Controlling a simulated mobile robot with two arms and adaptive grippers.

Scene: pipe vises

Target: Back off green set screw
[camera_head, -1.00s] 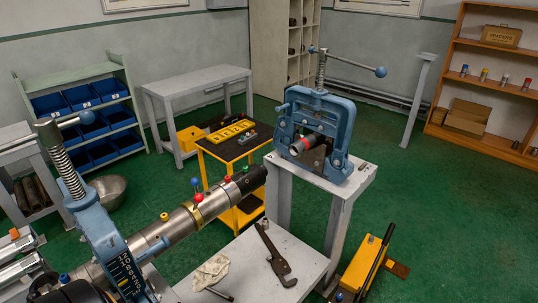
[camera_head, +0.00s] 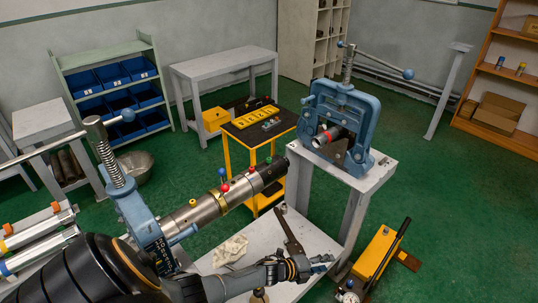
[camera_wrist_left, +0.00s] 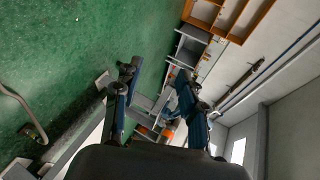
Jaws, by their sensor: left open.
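A metal pipe assembly (camera_head: 205,212) runs through the blue vise (camera_head: 135,215) at the left front, toward the middle. Blue and red knobs stand on it. A small green spot near its far black end looks like the green set screw (camera_head: 269,159); it is too small to tell its state. My left gripper (camera_head: 322,263) reaches in from the lower left, over the grey bench, in front of the pipe and apart from it. In the left wrist view its two fingers (camera_wrist_left: 158,80) are spread with nothing held between them. My right gripper is not in view.
A pipe wrench (camera_head: 290,236) and a rag (camera_head: 230,250) lie on the grey bench (camera_head: 262,236) behind my left gripper. A second blue vise (camera_head: 340,130) holds a pipe on a grey stand. A yellow tool (camera_head: 377,254) stands on the green floor. A yellow cart (camera_head: 253,150) stands behind.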

